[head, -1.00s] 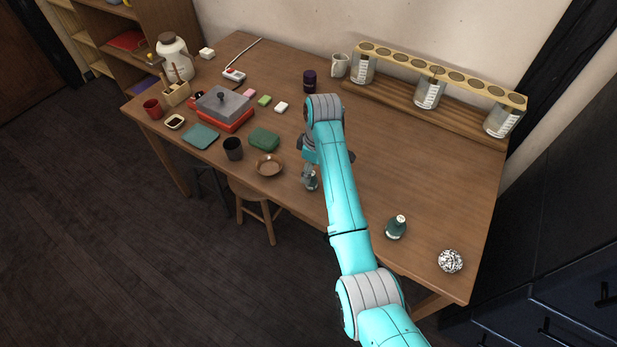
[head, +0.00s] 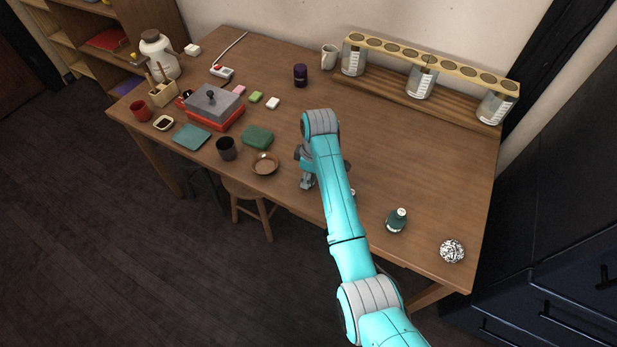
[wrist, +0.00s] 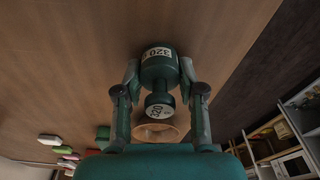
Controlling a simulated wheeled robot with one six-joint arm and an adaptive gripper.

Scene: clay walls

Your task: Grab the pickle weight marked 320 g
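The dark green weight marked 320 g (wrist: 160,68) fills the middle of the wrist view, with a round body and a narrower labelled knob (wrist: 158,105) towards the camera. The two fingers of my gripper (wrist: 160,75) flank the body closely on both sides; I cannot tell whether both press on it. In the head view my gripper (head: 307,180) is low over the front of the table, right of the brown bowl, and my arm hides much of it. The weight cannot be made out clearly there.
A similar green weight (head: 396,221) and a speckled ball (head: 452,251) stand at the table's right front. The brown bowl (head: 264,166), a dark cup (head: 226,148) and a green block (head: 257,138) lie left of my gripper. A wooden rack with jars (head: 420,82) stands along the back.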

